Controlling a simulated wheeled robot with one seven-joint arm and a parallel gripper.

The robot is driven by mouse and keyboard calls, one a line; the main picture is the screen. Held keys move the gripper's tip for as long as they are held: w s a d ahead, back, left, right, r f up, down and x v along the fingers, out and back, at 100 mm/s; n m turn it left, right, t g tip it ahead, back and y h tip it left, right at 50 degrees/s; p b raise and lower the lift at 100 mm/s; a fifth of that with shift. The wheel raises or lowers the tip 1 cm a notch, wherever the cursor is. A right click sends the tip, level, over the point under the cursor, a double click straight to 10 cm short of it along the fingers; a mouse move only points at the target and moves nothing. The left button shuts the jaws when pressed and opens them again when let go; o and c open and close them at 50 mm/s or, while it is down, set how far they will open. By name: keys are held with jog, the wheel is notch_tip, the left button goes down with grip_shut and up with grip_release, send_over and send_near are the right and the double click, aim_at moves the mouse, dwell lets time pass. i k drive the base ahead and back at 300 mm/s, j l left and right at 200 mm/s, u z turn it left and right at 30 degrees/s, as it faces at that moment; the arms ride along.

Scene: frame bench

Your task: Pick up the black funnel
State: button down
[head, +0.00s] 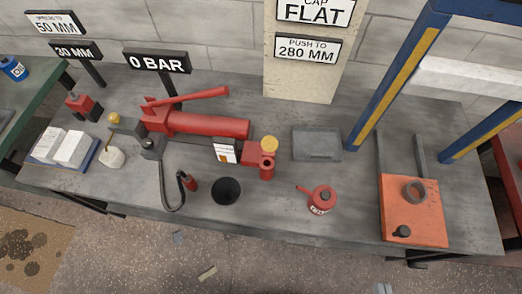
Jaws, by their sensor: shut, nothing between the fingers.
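The black funnel (226,191) sits on the grey bench top (270,208) near its front edge, left of centre. Its round, wide mouth faces up, and its spout is hidden. Nothing is touching it that I can see. My gripper is not in view.
A red hydraulic pump (205,125) with a black hose (174,205) lies behind and left of the funnel. A red oil can (320,200) stands to its right. An orange plate (412,215) and a blue press frame (400,70) are further right. Bench between funnel and can is clear.

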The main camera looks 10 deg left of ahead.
aim_at(223, 187)
jog(key=u, duration=0.85)
